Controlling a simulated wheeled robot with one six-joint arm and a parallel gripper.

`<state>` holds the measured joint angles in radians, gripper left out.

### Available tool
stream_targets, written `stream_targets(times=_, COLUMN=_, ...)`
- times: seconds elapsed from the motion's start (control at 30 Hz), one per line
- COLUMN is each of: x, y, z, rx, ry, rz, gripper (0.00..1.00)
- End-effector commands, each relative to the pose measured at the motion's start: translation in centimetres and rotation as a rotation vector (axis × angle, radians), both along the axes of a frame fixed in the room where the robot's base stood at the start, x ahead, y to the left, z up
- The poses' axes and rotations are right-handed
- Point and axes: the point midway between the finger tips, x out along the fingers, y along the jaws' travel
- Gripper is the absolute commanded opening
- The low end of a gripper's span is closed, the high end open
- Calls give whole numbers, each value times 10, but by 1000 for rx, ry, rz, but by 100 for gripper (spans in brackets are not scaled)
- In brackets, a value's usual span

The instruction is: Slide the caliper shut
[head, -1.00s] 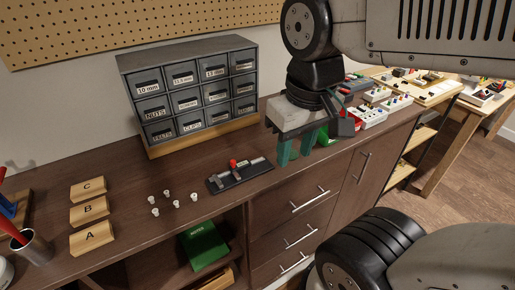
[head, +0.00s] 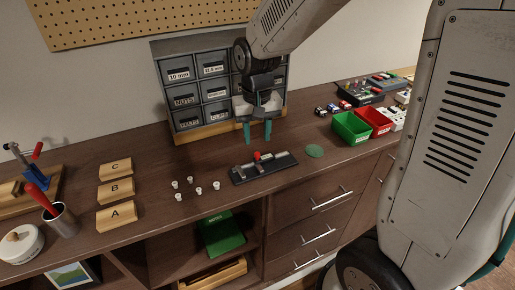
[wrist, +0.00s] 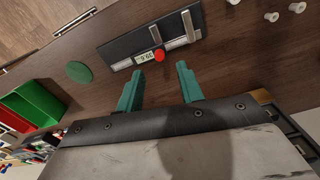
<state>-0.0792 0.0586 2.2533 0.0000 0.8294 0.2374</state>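The caliper (head: 264,169) lies on the workbench as a dark flat base with a silver beam and a red knob (head: 257,156). In the wrist view the caliper (wrist: 128,45) shows two silver jaws standing apart, a small numeric display and the red knob (wrist: 158,56). My gripper (head: 257,136) points down just behind the caliper in the head view, with its green fingers spread and nothing between them. In the wrist view my gripper (wrist: 160,74) has its fingertips either side of the red knob's line, apart from the knob. Exact fingertip height is hard to tell.
Several small white pegs (head: 198,190) stand left of the caliper. A drawer cabinet (head: 187,100) is behind my gripper. A green disc (head: 314,151), a green bin (head: 351,127) and a red bin (head: 374,120) are to the right. Blocks A, B and C (head: 116,217) stand farther left.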

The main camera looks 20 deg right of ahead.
Motion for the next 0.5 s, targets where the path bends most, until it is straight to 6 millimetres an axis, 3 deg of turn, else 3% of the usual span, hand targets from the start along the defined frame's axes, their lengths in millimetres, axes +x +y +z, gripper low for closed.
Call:
stream_targets(times=0.23, x=-1, y=-1, z=-40, rx=0, ry=5, rz=-1, gripper=37)
stream_targets(times=0.5, x=0, y=0, z=-56, rx=0, ry=0, rz=0, gripper=37)
